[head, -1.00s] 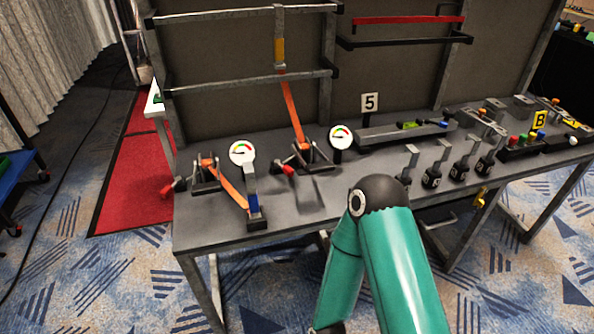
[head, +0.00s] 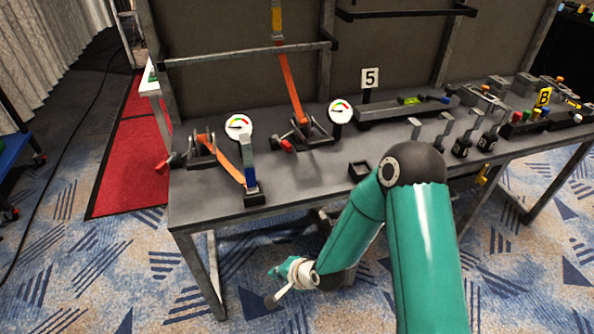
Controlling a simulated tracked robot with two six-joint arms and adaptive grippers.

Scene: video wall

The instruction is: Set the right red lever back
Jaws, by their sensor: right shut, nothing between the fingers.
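The right red lever (head: 283,145) is the red-ended handle of the right ratchet (head: 312,131) on the grey bench. It points down and to the left, and an orange strap (head: 291,90) runs up from that ratchet. A second red-ended lever (head: 166,164) is on the left ratchet (head: 202,148), by the bench's left end. My right gripper (head: 272,297) is low in front of the bench, below its top and well apart from both levers. It is small in the picture; it is shut and empty. My left gripper is not in view.
Round gauges stand beside the left (head: 238,127) and right (head: 340,111) ratchets. A small black open holder (head: 359,170) sits near the front edge, by my right elbow. Several grey-topped levers (head: 445,125) stand to the right.

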